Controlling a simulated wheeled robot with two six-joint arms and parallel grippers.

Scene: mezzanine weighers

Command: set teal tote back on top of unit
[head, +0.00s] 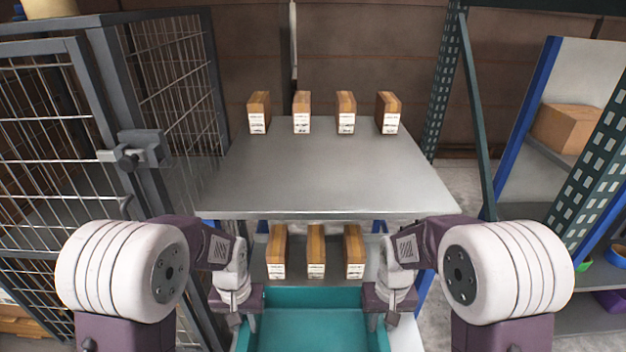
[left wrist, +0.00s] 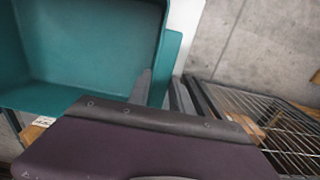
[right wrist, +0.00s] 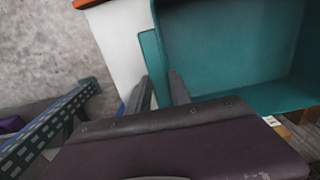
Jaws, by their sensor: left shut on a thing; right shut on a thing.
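The teal tote (head: 308,299) is at the bottom centre of the head view, in front of the unit and lower than its top; its near end is cut off. It looks empty. My left gripper (head: 247,318) is shut on its left wall, and my right gripper (head: 375,318) on its right wall. The tote also shows in the left wrist view (left wrist: 90,50) and the right wrist view (right wrist: 240,50). The unit's grey top (head: 325,180) is clear at the front and middle. Several brown boxes with white labels (head: 346,112) stand along its back edge.
Three similar boxes (head: 316,250) stand on a lower shelf (head: 260,268), just beyond the tote. A wire-mesh cage (head: 175,95) with a latch stands close on the left. A green perforated post (head: 444,85) and a rack with a cardboard box (head: 566,130) are on the right.

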